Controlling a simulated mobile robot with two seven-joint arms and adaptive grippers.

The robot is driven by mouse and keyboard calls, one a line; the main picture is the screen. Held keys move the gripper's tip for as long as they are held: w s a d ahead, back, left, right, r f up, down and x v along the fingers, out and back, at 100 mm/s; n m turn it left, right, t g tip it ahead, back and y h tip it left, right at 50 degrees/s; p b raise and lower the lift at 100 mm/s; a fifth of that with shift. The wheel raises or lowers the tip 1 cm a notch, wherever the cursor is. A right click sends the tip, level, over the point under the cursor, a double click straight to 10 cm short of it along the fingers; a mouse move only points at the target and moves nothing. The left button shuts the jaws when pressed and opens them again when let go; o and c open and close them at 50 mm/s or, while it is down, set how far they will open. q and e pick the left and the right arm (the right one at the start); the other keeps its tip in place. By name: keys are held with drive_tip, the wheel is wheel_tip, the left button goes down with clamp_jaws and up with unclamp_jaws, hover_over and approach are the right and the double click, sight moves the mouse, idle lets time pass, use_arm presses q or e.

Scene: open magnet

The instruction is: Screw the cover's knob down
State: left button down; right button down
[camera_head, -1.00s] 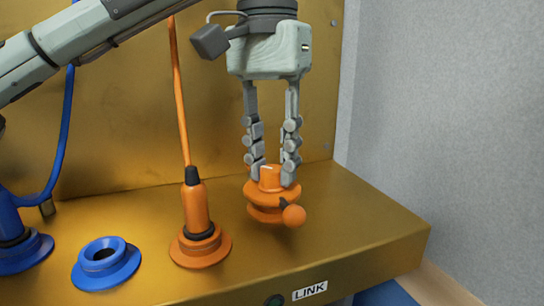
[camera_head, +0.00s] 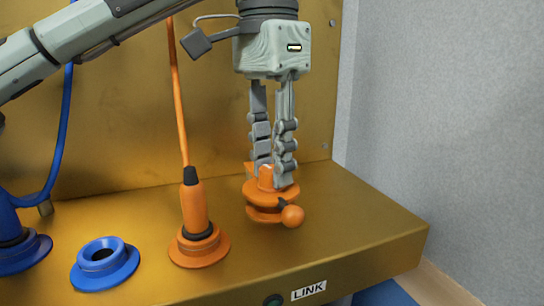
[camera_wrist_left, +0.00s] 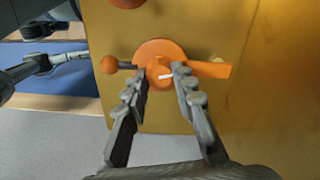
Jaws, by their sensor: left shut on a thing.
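The orange cover (camera_head: 262,212) sits at the right part of the brass bench, with its round ball handle (camera_head: 292,216) at the front right. Its knob (camera_head: 265,176) stands on top. My left gripper (camera_head: 271,182) comes down from above and is shut on the knob. In the left wrist view the fingertips of my gripper (camera_wrist_left: 163,80) close around the knob (camera_wrist_left: 159,73), which has a white mark line. The cover (camera_wrist_left: 150,50) shows behind it, with the ball handle (camera_wrist_left: 109,65) to the left.
An orange plug (camera_head: 194,205) with a cable stands in an orange socket (camera_head: 199,250) left of the cover. An empty blue socket ring (camera_head: 104,264) and a blue plug (camera_head: 10,232) lie further left. A LINK label (camera_head: 309,290) marks the bench front; a grey wall (camera_head: 445,110) rises right.

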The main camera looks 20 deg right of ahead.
use_arm(q)
drive_tip(key=c, duration=1.3)
unclamp_jaws()
drive_tip(key=shift+o, duration=0.2)
